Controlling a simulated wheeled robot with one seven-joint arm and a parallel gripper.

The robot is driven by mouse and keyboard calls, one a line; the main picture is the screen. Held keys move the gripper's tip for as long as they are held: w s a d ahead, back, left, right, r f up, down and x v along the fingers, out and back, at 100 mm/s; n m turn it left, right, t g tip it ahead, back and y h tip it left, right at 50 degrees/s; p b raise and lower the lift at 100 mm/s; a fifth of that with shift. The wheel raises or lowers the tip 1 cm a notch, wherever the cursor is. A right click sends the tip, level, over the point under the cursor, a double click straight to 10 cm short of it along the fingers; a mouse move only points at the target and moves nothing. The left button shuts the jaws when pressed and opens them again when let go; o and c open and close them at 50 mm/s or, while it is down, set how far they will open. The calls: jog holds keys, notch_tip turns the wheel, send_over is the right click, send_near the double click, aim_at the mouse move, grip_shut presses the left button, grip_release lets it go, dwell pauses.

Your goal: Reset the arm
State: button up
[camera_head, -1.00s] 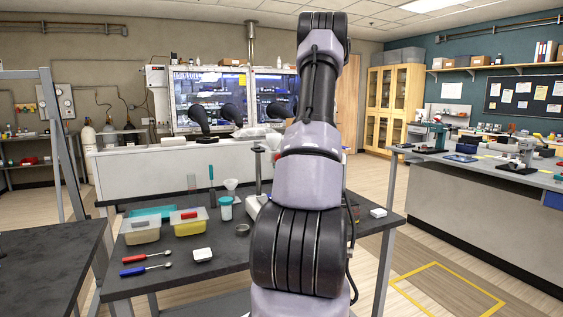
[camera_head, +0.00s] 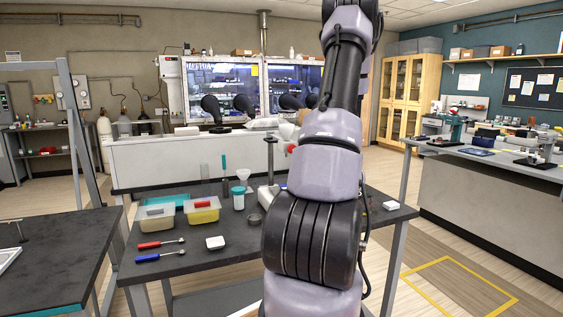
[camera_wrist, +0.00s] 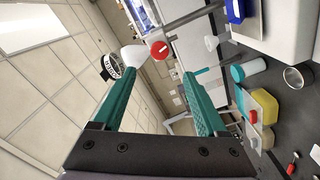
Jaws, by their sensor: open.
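My arm (camera_head: 328,150) rises through the middle of the head view and runs out of the top edge, so my gripper is hidden there. In the wrist view my gripper (camera_wrist: 158,78) shows two green fingers spread apart with nothing held between them. A white cone (camera_wrist: 133,59), a red disc (camera_wrist: 159,50) and a black ring (camera_wrist: 112,67) appear by and beyond the left fingertip. I cannot tell how far they are from it.
The dark bench (camera_head: 190,270) holds a yellow tub (camera_head: 203,215), a clear tub (camera_head: 157,222), red and blue tools (camera_head: 160,244) and a white box (camera_head: 215,243). A glove-port cabinet (camera_head: 235,80) stands behind. Another dark table (camera_head: 60,250) is at left. Floor shows at right.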

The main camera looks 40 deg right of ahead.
jog(key=w+a+r+n+g+y, duration=0.1)
jog(key=a+r+n+y, duration=0.25)
jog(key=a+n, duration=0.35)
jog(key=w+a+r+n+g+y, duration=0.1)
jog(key=a+r+n+y, duration=0.1)
jog(key=a+n+y, duration=0.55)
jog(key=w+a+r+n+g+y, duration=0.1)
jog(key=a+r+n+g, duration=0.15)
jog(key=a+n, duration=0.45)
jog(key=s+a+r+n+g, duration=0.1)
jog(key=s+a+n+g, duration=0.3)
jog(key=s+a+n, duration=0.6)
jog(key=s+a+r+n+g, duration=0.2)
jog(key=s+a+n+g, duration=0.25)
jog(key=a+n, duration=0.6)
jog(key=s+d+r+n+t+h, duration=0.2)
jog(key=s+d+r+n+h, duration=0.2)
jog(key=n, duration=1.2)
jog(key=shift+d+r+n+t+h, duration=0.35)
jog(key=shift+d+h, duration=0.3)
jog(key=shift+h, duration=0.35)
